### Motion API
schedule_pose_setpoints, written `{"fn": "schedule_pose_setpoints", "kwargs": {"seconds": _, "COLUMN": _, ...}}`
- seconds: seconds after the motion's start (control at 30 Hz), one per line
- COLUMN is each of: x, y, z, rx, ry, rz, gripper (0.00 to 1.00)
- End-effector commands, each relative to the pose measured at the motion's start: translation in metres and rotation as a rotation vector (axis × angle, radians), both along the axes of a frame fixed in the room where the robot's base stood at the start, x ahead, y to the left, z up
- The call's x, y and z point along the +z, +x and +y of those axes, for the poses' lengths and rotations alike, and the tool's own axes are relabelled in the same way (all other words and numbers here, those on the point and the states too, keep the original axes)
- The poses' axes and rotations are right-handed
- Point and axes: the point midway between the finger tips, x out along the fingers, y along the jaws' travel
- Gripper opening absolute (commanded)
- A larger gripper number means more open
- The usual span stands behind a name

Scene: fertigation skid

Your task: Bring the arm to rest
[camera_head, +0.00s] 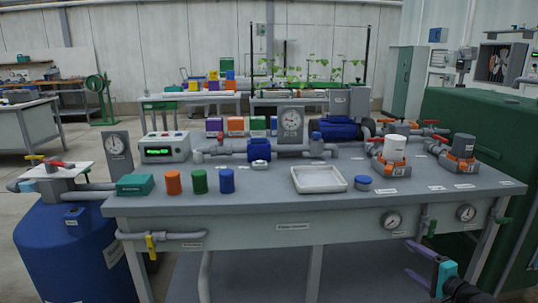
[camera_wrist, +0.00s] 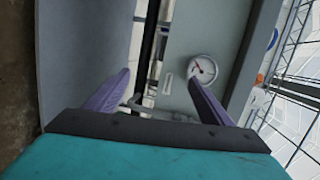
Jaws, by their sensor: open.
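My gripper (camera_head: 412,262) shows at the lower right in the head view, below the front edge of the grey bench (camera_head: 300,205). Its two purple fingers are spread apart with nothing between them. In the wrist view my gripper (camera_wrist: 160,95) is also open and empty. Beyond the fingers there is a round white gauge (camera_wrist: 203,68) on a grey panel, apart from the fingers. The arm behind the gripper is mostly out of the head view.
The bench carries a white tray (camera_head: 319,179), orange, green and blue cylinders (camera_head: 199,181), pipes and valves. Gauges (camera_head: 391,220) and a yellow-handled valve (camera_head: 150,243) sit along its front. A blue tank (camera_head: 75,255) stands left, a green tank (camera_head: 490,125) right.

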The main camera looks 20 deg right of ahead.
Motion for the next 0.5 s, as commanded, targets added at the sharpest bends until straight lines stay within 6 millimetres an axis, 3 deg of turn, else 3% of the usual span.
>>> {"fn": "schedule_pose_setpoints", "kwargs": {"seconds": 0.2, "x": -0.035, "y": 0.05, "z": 0.067, "rx": 0.145, "ry": 0.023, "rz": 0.133, "gripper": 0.75}}
{"fn": "schedule_pose_setpoints", "kwargs": {"seconds": 0.5, "x": -0.086, "y": 0.091, "z": 0.163, "rx": 0.345, "ry": 0.03, "rz": 0.319, "gripper": 0.75}}
